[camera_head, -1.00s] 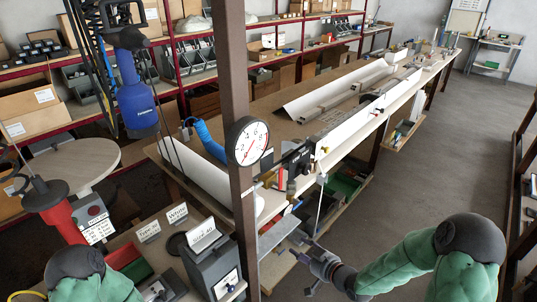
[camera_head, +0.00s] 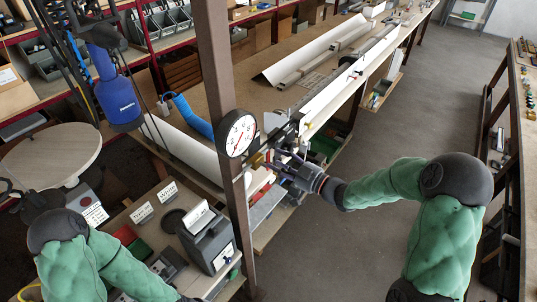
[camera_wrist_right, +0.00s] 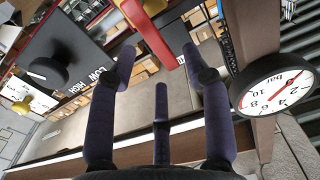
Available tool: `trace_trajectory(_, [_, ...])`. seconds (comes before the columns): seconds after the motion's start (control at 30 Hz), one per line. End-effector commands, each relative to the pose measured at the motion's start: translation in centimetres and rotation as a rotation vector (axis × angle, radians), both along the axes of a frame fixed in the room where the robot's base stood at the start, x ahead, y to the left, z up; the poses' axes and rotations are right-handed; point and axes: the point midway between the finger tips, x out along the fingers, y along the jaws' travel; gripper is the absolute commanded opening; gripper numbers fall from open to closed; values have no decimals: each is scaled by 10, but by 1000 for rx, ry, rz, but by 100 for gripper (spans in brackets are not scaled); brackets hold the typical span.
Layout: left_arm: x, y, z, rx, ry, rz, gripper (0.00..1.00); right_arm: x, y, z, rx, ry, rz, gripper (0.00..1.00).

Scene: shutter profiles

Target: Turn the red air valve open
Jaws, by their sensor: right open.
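In the right wrist view, the red valve lever (camera_wrist_right: 150,35) is a flat red bar slanting down from the top edge, beside a brass fitting (camera_wrist_right: 155,5). Its lower end lies just ahead of and between the fingertips of my right gripper (camera_wrist_right: 159,58), which is open and appears empty; I cannot tell whether they touch. In the head view, my right gripper (camera_head: 279,161) is at the post, right of the gauge, and largely hides the lever. A brass fitting (camera_head: 257,159) shows beside it. My left arm is at lower left; its gripper is out of the picture.
A round pressure gauge (camera_head: 237,134) sits on the brown post (camera_head: 215,80), close to my right fingers; it also shows in the right wrist view (camera_wrist_right: 275,88). A black panel with a knob (camera_wrist_right: 35,72) is at left there. The floor (camera_head: 365,235) right of the bench is clear.

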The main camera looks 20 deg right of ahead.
Motion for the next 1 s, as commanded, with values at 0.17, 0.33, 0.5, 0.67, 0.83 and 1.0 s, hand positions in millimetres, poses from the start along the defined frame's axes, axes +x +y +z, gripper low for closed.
trace_trajectory(0.17, [0,0,4,0,0,0,40,22,17,1,-1,-1,1,49])
trace_trajectory(0.33, [0,0,6,0,-1,0,40,33,26,1,1,-1,0,49])
trace_trajectory(0.5, [0,0,6,0,-1,0,40,36,28,0,0,0,-1,49])
trace_trajectory(0.67, [0,0,6,0,-1,0,40,36,28,0,0,0,-2,49])
trace_trajectory(0.83, [0,0,6,0,-1,0,40,36,27,0,0,0,-2,10])
trace_trajectory(1.0, [0,0,6,0,-1,0,40,36,28,0,0,0,-1,0])
